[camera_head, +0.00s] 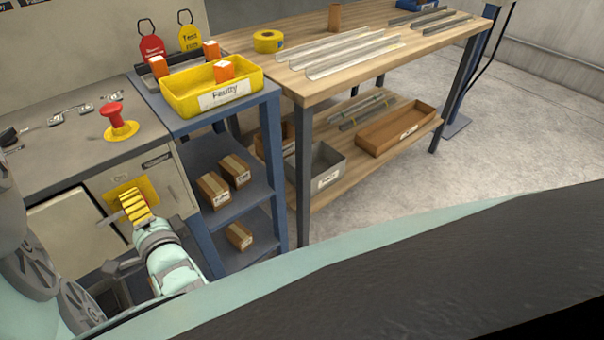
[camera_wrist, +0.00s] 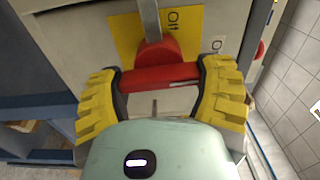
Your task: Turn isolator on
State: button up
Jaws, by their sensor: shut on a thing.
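The isolator switch has a red handle (camera_wrist: 158,76) on a yellow plate (camera_wrist: 126,35), seen in the wrist view. The handle's bar lies roughly left to right across that picture. My gripper (camera_wrist: 160,84) is shut on the handle, one yellow ridged finger at each end of the bar. In the head view my gripper (camera_head: 135,204) is at the yellow plate (camera_head: 148,187) on the machine's front panel and hides the handle.
A red emergency button (camera_head: 113,115) stands on the machine top (camera_head: 70,145). A blue shelf unit (camera_head: 276,170) to the right holds a yellow "Faulty" bin (camera_head: 180,100) and several cardboard boxes. A wooden workbench (camera_head: 330,85) stands beyond. Concrete floor (camera_head: 490,150) is clear at right.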

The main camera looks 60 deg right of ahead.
jog(key=shift+m, duration=0.4)
jog(key=o, duration=1.1)
jog(key=shift+r, duration=0.1)
